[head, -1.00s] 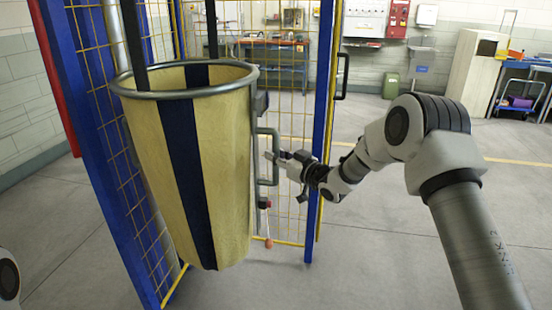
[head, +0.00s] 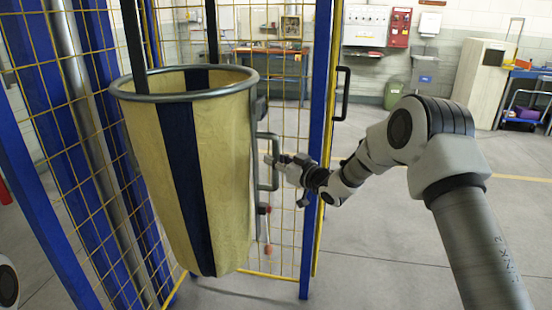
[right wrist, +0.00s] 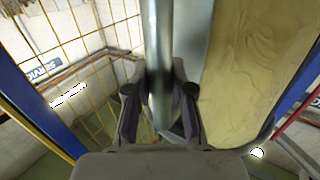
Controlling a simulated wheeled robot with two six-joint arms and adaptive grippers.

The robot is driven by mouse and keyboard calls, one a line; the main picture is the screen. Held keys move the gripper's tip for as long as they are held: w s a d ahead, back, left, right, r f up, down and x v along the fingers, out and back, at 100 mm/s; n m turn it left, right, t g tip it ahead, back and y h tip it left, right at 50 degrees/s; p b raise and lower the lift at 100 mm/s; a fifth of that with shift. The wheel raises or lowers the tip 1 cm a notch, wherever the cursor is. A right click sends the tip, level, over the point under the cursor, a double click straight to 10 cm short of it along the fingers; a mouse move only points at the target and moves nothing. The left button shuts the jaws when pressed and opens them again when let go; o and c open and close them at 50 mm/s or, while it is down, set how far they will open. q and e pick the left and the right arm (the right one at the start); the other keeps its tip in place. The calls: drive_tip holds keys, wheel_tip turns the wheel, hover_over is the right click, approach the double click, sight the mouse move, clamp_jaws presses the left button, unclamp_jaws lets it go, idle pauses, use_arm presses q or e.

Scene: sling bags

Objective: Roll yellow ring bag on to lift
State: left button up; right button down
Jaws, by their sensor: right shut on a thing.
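The yellow ring bag (head: 225,170) hangs upright at the left of the head view, with dark blue stripes and a grey metal ring (head: 185,95) around its mouth. Dark straps rise from the ring. A grey handle (head: 275,165) stands on the bag's right side. My right gripper (head: 272,163) is shut on this handle; in the right wrist view its fingers (right wrist: 160,92) close around the upright grey bar, with the yellow cloth to the right. Of my left arm, only a rounded part shows at the lower left edge; the left gripper is out of view.
Blue posts with yellow wire mesh (head: 290,200) form a cage around and behind the bag. A black door handle (head: 342,93) is on the right post. A red-knobbed lever hangs below the grey handle. Open grey floor (head: 390,240) lies to the right.

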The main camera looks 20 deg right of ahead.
drive_tip(key=shift+w+d+r, duration=0.25)
drive_tip(key=shift+d+r, duration=0.05)
drive_tip(key=shift+r, duration=0.15)
drive_tip(key=c, duration=1.1)
unclamp_jaws()
drive_tip(key=shift+o, duration=0.4)
drive_tip(key=shift+w+d+f, duration=0.35)
drive_tip(key=shift+f, duration=0.15)
drive_tip(key=shift+s+a, duration=0.15)
drive_tip(key=shift+a, duration=0.05)
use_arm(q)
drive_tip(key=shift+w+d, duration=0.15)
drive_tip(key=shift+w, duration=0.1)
use_arm(e)
drive_tip(key=shift+s+d, duration=0.1)
drive_tip(key=v, duration=1.1)
drive_tip(key=shift+s, duration=0.4)
